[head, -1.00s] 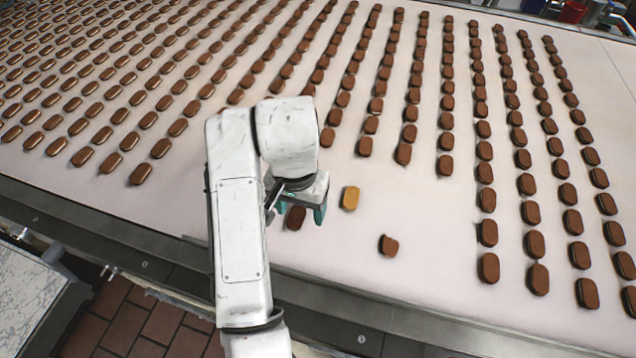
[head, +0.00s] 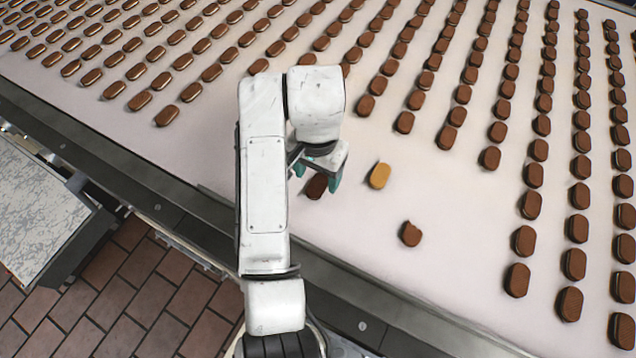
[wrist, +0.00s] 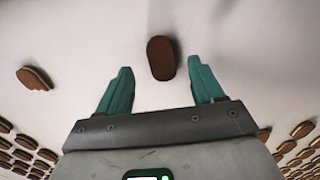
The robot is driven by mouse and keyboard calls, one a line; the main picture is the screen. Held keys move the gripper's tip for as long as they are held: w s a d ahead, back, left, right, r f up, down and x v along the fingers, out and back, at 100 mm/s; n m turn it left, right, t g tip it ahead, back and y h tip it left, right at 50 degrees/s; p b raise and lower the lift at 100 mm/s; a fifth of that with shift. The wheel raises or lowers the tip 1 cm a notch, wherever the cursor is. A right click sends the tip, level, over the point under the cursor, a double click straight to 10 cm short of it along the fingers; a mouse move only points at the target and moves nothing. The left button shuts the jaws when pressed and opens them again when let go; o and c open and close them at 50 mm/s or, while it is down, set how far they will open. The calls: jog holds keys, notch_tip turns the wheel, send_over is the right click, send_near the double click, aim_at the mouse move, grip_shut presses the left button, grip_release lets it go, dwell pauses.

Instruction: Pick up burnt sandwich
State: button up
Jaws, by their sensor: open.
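A dark brown sandwich (head: 317,187), which looks like the burnt one, lies on the pale belt by my gripper in the head view. It also shows in the wrist view (wrist: 161,57), ahead of the gap between the two green fingers. My gripper (head: 318,177) is open and empty, with its fingertips near the dark sandwich and partly covering it in the head view. In the wrist view the gripper (wrist: 161,68) has a finger on either side of the gap. I cannot tell how high the fingertips are above the belt.
A yellowish sandwich (head: 379,175) lies just right of my gripper. A sandwich with a bitten edge (head: 410,234) lies farther right, also in the wrist view (wrist: 35,78). Rows of brown sandwiches fill the belt behind and to the right. The belt around the dark sandwich is clear.

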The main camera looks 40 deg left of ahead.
aim_at(317, 185)
jog(key=shift+a+f, duration=0.1)
jog(key=shift+f, duration=1.6)
jog(key=c, duration=1.1)
jog(key=shift+r, duration=0.1)
